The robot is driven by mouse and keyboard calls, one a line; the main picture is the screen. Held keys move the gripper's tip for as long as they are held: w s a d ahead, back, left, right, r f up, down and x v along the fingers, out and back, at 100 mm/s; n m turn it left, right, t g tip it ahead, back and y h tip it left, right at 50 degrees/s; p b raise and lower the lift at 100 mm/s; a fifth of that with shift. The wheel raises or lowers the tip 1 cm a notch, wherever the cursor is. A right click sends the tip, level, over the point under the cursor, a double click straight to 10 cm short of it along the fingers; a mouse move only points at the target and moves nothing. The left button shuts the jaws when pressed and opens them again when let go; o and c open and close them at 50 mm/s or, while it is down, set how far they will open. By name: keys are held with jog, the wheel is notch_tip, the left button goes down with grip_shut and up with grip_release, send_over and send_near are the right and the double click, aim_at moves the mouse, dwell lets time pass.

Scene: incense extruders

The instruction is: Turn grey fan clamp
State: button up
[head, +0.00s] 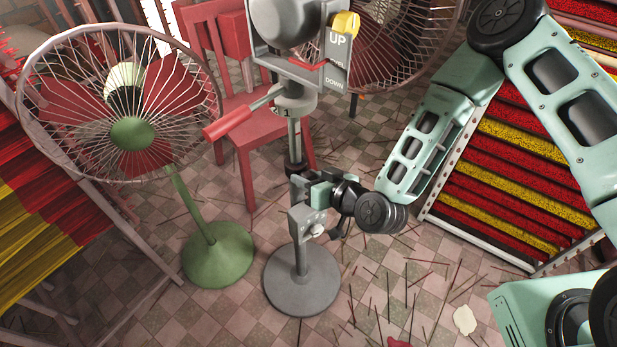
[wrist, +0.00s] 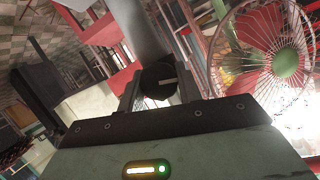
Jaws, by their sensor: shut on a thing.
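The grey fan stand has a round grey base (head: 302,280), an upright pole (head: 294,140) and a head with a yellow knob and a plate marked "UP" and "DOWN" (head: 338,60). My gripper (head: 308,186) is at the pole, at mid height, reaching in from the right. In the wrist view, a round black clamp knob (wrist: 160,80) with a pale mark sits between my gripper's fingers (wrist: 158,92), which are closed on it. The grey pole (wrist: 138,25) rises behind it. In the head view my gripper hides most of the clamp.
A green fan (head: 132,132) stands on the left and also shows in the wrist view (wrist: 286,62). A red chair (head: 245,130) is behind the stand. Racks of red and yellow incense (head: 520,180) stand right, with more (head: 40,225) left. Loose sticks litter the floor.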

jog(key=shift+d+f+m+y+b, duration=0.1)
jog(key=shift+f+m+y+b, duration=0.05)
jog(key=shift+m+y+b, duration=0.4)
jog(key=shift+m, duration=0.55)
jog(key=o, duration=1)
